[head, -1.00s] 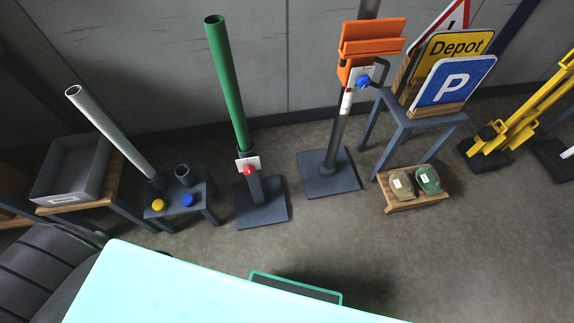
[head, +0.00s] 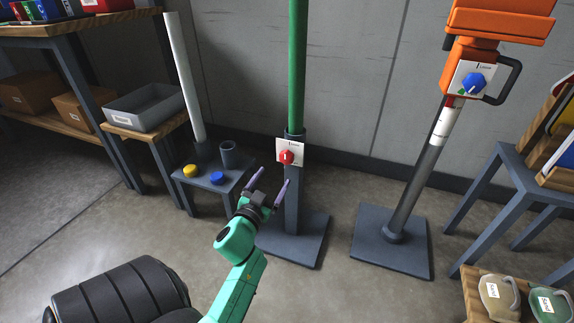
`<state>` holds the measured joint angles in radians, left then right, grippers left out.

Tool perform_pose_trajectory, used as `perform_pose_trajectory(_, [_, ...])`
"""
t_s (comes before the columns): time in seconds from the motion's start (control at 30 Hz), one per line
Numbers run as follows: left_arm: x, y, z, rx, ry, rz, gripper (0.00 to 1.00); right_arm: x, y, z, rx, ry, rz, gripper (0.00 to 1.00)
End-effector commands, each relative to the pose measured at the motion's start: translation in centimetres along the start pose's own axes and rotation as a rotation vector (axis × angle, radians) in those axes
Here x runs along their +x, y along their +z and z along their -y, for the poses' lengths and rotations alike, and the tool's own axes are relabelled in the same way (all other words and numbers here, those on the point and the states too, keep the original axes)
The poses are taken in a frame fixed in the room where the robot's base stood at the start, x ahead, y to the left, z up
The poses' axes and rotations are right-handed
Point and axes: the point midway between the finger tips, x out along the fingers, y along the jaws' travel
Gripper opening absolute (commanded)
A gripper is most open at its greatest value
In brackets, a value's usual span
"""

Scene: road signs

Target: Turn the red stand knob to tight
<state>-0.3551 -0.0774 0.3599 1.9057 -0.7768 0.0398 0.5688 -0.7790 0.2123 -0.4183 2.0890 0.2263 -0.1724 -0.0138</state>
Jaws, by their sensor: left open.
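The red knob (head: 287,157) sits on a small white plate (head: 297,149) on the grey stand (head: 293,215) that holds the upright green pole (head: 298,70). The print on the plate is too small to read. My left gripper (head: 268,180) is in front of the stand, a little below and left of the knob. Its two purple fingers are spread and empty, apart from the knob. My right gripper is not in view.
A low stool (head: 213,182) with a yellow knob (head: 190,171) and blue knob (head: 217,178) stands left. At right are an orange-headed stand (head: 425,150) with a blue knob (head: 473,83), and a grey table (head: 515,205). Open floor lies in front.

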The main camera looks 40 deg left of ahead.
Motion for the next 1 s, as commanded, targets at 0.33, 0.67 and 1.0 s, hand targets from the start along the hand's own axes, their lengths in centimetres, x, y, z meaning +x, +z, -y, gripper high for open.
perform_pose_trajectory(0.33, [9.2, 0.2, 0.0, 0.002, 0.000, -0.001, 0.89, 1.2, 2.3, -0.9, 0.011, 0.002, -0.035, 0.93])
perform_pose_trajectory(0.67, [12.1, 0.1, 0.0, 0.000, 0.000, 0.003, 0.89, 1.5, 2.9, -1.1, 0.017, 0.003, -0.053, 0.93])
perform_pose_trajectory(1.0, [12.1, 0.1, 0.0, -0.001, 0.001, 0.003, 0.09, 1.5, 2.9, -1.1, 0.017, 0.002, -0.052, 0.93])
